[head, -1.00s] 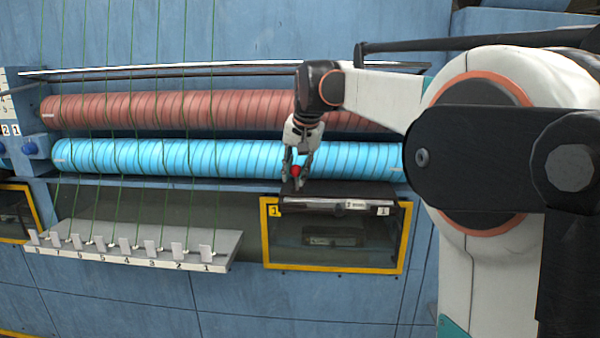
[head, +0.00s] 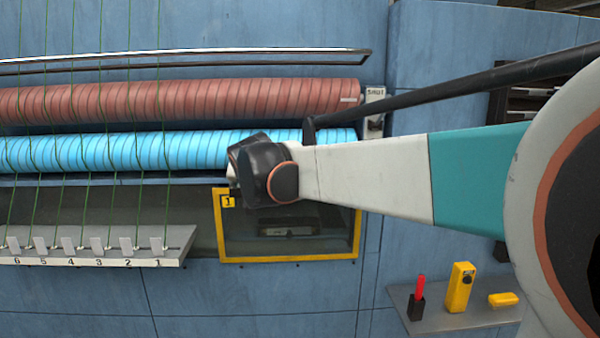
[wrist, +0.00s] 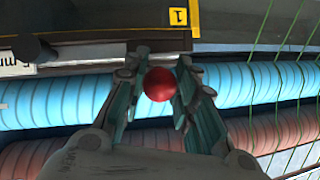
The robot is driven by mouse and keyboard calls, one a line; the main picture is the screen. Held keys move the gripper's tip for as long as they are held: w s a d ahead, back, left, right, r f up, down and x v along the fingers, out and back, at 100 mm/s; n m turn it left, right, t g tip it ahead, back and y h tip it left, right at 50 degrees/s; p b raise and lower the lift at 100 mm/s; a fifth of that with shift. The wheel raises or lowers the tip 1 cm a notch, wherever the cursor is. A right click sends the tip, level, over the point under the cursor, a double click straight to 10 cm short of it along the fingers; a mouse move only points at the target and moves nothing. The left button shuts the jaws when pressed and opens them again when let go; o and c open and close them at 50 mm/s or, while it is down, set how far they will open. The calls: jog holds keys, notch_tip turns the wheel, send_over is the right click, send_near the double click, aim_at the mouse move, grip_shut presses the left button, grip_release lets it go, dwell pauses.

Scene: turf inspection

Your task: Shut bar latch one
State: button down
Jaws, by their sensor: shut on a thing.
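In the wrist view a red ball knob (wrist: 159,85) sits between the fingers of my gripper (wrist: 163,66), which is shut on it. How the knob joins the bar is hidden. A white plate (wrist: 17,60) with lettering lies by that thick end. In the head view my arm hides the knob, the gripper's fingers and the top edge of the yellow-framed window (head: 290,259), tagged 1.
A red roller (head: 180,100) and a blue roller (head: 100,150) lie above the window. Green cords run down to a numbered ledge (head: 90,262) at left. A small plate marked SHUT (head: 375,92) is at the red roller's right end. A shelf (head: 450,322) holds small items at lower right.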

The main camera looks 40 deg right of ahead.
jog(key=shift+s+f, duration=0.2)
jog(key=shift+f, duration=0.45)
jog(key=c, duration=1.6)
grip_release()
jog(key=o, duration=0.3)
jog(key=shift+s, duration=0.15)
jog(key=shift+s+r, duration=0.1)
notch_tip(320, 180, up, 10)
jog(key=shift+d+r, duration=0.1)
